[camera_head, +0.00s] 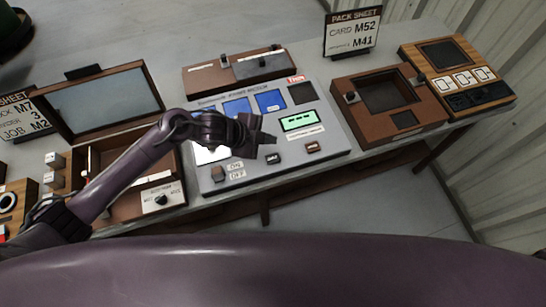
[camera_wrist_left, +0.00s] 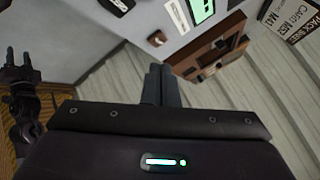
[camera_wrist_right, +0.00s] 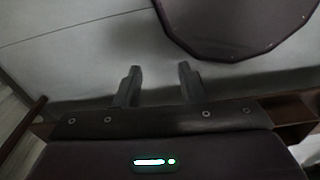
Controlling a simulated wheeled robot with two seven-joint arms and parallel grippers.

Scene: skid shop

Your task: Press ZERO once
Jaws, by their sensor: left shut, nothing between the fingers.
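A grey scale panel (camera_head: 335,135) lies on the bench, with a lit green display (camera_head: 298,120). Along its front edge sit a dark button (camera_head: 273,158) and a brown button (camera_head: 312,147); their lettering is too small to read, so I cannot tell which is ZERO. My left gripper (camera_head: 268,138) is shut and empty, above the panel just behind the dark button. In the left wrist view its fingertips (camera_wrist_left: 160,72) point near a button (camera_wrist_left: 157,39), apart from it. My right gripper (camera_wrist_right: 158,75) is open and empty over the grey floor, outside the head view.
An ON/OFF switch (camera_head: 218,174) sits at the panel's front left. An open-lidded box (camera_head: 110,98) stands left and a brown box (camera_head: 388,98) right. The floor in front is clear.

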